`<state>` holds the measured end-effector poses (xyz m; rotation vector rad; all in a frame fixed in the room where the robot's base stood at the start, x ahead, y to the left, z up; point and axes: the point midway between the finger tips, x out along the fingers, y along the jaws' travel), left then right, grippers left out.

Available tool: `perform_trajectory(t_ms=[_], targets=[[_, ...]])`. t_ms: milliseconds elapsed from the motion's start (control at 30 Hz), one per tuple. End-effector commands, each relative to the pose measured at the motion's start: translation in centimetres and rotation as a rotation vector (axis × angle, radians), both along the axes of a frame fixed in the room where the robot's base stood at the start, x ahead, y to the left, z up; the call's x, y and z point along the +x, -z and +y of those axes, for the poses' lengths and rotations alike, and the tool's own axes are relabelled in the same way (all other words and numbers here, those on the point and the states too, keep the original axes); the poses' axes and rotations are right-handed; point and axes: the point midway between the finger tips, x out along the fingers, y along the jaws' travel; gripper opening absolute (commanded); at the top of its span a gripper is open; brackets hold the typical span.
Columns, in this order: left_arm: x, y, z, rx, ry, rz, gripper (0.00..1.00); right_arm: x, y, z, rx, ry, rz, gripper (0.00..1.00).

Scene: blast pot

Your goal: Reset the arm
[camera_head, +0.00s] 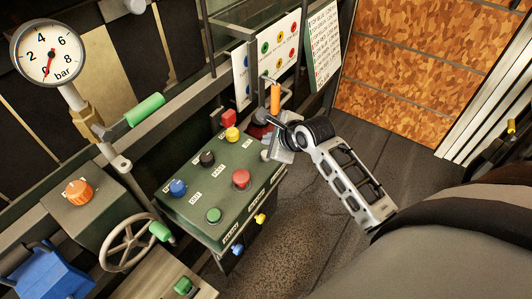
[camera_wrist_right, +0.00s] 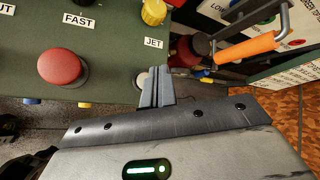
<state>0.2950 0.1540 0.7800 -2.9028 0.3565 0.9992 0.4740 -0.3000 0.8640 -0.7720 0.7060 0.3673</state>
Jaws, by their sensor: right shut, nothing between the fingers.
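My right gripper (camera_head: 270,146) is shut and empty. It hangs beside the right end of the green control box (camera_head: 222,178), near the orange-handled lever (camera_head: 275,98). In the right wrist view its closed fingers (camera_wrist_right: 156,86) point at the box edge beside the JET label, with the orange handle (camera_wrist_right: 250,46) to the right. My right arm (camera_head: 352,182) reaches in from the lower right. My left gripper is not in view.
The box carries a red button (camera_head: 241,178), blue, black, green and yellow knobs. A gauge (camera_head: 47,54), a green-handled lever (camera_head: 144,109), an orange knob (camera_head: 78,191) and a handwheel (camera_head: 128,242) stand left. Signboards rise behind the gripper. Floor right of the box is clear.

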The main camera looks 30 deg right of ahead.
Motion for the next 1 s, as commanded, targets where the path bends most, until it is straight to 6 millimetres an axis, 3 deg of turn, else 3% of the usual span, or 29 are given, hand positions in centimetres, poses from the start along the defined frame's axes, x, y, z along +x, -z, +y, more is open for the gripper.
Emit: perform_trajectory(t_ms=[200, 767, 867, 1000], targets=[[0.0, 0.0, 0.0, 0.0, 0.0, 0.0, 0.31, 0.0, -1.7, 0.0, 0.001, -0.001, -0.002, 0.0], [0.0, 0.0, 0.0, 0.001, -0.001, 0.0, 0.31, -0.1, -1.8, 0.1, -0.004, -0.003, 0.0, 0.0], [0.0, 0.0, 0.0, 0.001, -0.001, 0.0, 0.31, -0.8, -1.5, 0.6, -0.056, -0.061, 0.013, 0.0], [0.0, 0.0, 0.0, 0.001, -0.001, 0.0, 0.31, -4.0, -0.4, 2.5, -0.282, -0.313, 0.066, 0.0]])
